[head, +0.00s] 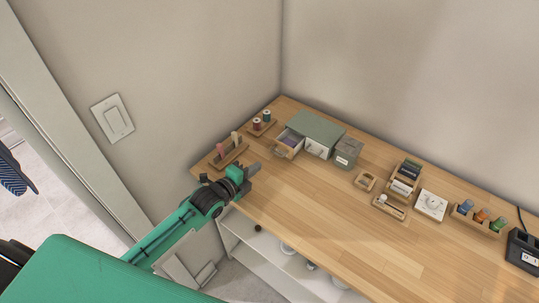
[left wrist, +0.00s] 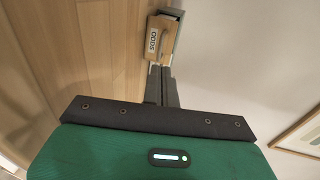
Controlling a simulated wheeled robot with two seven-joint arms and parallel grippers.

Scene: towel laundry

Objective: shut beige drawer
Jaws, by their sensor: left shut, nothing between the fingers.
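A small grey-green cabinet (head: 316,126) stands on the wooden worktop near the back corner. Its left drawer, with a beige wooden front (head: 284,152), is pulled out, and something purple shows inside. The white-fronted drawer (head: 317,148) beside it looks closed. My left gripper (head: 254,169) is shut and empty, just in front and to the left of the beige drawer. In the left wrist view, the shut fingers (left wrist: 160,80) point at a wooden front (left wrist: 154,38) labelled "ODDS", close to their tips; contact is hard to tell. My right gripper is out of view.
Wooden peg holders (head: 229,152) and a spool stand (head: 262,122) stand left of the cabinet. A grey labelled box (head: 347,153) stands at its right. Small organisers (head: 404,179) lie further right. The worktop's front middle (head: 330,215) is clear.

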